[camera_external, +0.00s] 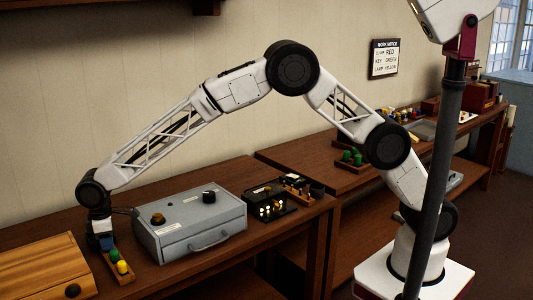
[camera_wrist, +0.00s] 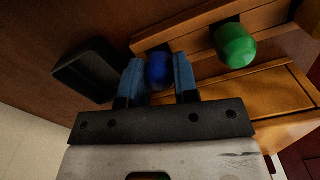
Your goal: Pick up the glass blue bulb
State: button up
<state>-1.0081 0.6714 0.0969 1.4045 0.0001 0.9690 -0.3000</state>
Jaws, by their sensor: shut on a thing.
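The blue glass bulb (camera_wrist: 158,72) shows in the wrist view between the two blue fingers of my gripper (camera_wrist: 159,78). My gripper is shut on it, with a finger on each side. The bulb is at the end of a wooden rack (camera_wrist: 197,42), next to a green bulb (camera_wrist: 236,46); I cannot tell whether it is clear of the rack. In the external view my gripper (camera_external: 104,241) points down at the rack's far end and hides the blue bulb. A green bulb (camera_external: 115,255) and a yellow bulb (camera_external: 122,267) sit in the rack there.
A grey case (camera_external: 190,225) with knobs stands right of the rack. A wooden box (camera_external: 45,268) lies to its left. A black open tray (camera_wrist: 88,72) is beside the fingers in the wrist view. A black panel (camera_external: 270,203) with small parts stands farther right.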

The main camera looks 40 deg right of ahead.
jog(key=shift+r, duration=4.95)
